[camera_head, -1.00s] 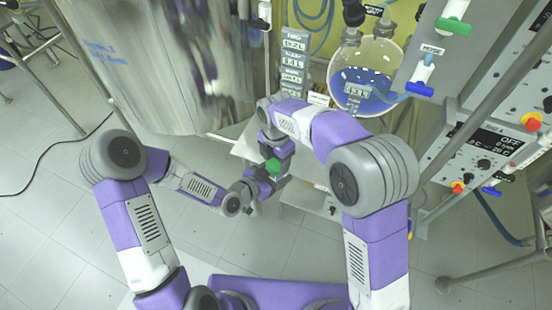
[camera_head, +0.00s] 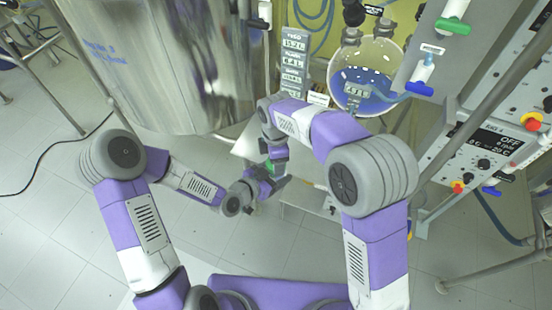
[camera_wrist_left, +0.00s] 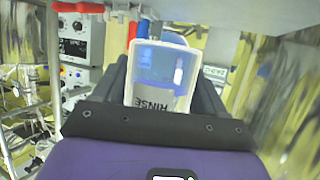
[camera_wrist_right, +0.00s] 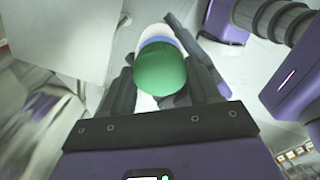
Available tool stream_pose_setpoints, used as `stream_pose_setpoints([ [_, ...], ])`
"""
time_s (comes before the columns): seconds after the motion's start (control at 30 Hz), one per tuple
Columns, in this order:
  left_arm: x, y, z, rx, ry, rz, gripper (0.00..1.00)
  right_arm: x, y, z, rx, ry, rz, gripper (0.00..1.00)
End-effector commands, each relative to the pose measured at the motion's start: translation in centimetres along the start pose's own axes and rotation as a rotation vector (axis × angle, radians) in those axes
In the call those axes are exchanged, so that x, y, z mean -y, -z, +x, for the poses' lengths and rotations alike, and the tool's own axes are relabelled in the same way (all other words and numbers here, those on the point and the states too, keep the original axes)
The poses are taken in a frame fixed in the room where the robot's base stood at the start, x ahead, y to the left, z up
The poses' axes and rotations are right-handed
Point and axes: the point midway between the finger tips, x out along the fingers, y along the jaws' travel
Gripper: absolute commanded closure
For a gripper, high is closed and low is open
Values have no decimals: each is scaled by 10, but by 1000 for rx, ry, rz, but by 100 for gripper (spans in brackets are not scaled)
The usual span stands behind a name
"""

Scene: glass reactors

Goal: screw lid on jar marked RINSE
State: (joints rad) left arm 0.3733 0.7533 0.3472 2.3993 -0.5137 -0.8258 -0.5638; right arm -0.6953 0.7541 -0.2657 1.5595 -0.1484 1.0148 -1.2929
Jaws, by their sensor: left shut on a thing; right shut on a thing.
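My left gripper (camera_head: 268,182) is shut on a clear jar (camera_wrist_left: 165,70) marked RINSE. In the left wrist view the jar is between the fingers, with its lettering facing the camera. My right gripper (camera_wrist_right: 162,85) is shut on a green lid (camera_wrist_right: 160,68), which is between its fingers. A white and blue shape shows just behind the lid there, likely the jar. In the head view the two grippers meet at the middle, with a bit of green (camera_head: 268,165) between them. I cannot tell whether the lid is seated on the jar.
A large metal vessel (camera_head: 175,70) stands at the back left. A glass flask with blue liquid (camera_head: 368,90) hangs at the back right. Control panels (camera_head: 490,150) and metal posts stand on the right. A light shelf (camera_head: 310,185) is behind the grippers.

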Motion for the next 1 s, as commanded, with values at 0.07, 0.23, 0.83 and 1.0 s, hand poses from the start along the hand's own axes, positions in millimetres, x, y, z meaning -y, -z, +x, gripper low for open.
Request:
stream_pose_setpoints([
  [0.07,-1,0,0,0,-2,1,100,-1,0,0,0,-2,-1,30],
  [0.23,0,0,0,-1,-1,1,100,0,0,0,0,-2,-2,13],
  [0.83,0,1,0,-1,0,1,100,0,0,-43,-1,-2,-2,13],
  [1.0,0,1,0,-1,0,1,100,0,0,-46,0,0,-2,13],
])
